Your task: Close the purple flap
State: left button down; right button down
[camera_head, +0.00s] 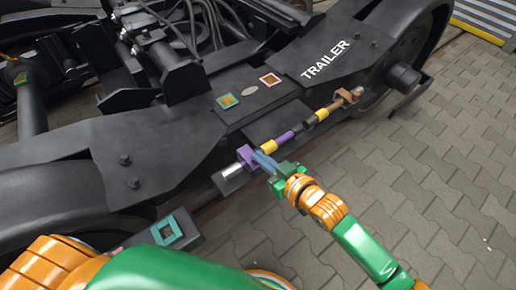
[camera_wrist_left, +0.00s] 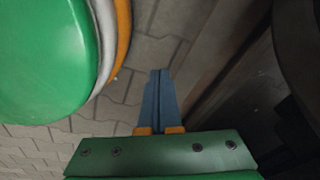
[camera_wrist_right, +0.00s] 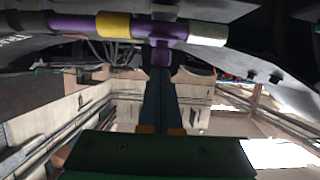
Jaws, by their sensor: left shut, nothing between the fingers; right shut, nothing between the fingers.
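The purple part (camera_head: 247,153) sits on a rod along the side of the dark bogie frame, beside a bare metal end and a yellow band. I cannot tell how far the flap is open. My right gripper (camera_head: 261,160) is shut, its blue fingertips at or very near the purple part. In the right wrist view the fingertips (camera_wrist_right: 160,70) point up at a purple block (camera_wrist_right: 160,54) under the purple rod; contact is unclear. My left gripper (camera_wrist_left: 157,72) is shut and empty in the left wrist view, above the paving. In the head view its fingers are hidden.
The bogie frame (camera_head: 150,140) carries a TRAILER label and coloured square plates. A yellow band (camera_head: 268,146) and an orange-brown bracket (camera_head: 347,95) lie along the rod. A wheel stands at the upper right. The grey paving (camera_head: 440,170) at the right is clear.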

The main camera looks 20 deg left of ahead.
jog(key=shift+r+p, duration=0.55)
jog(key=shift+r, duration=0.1)
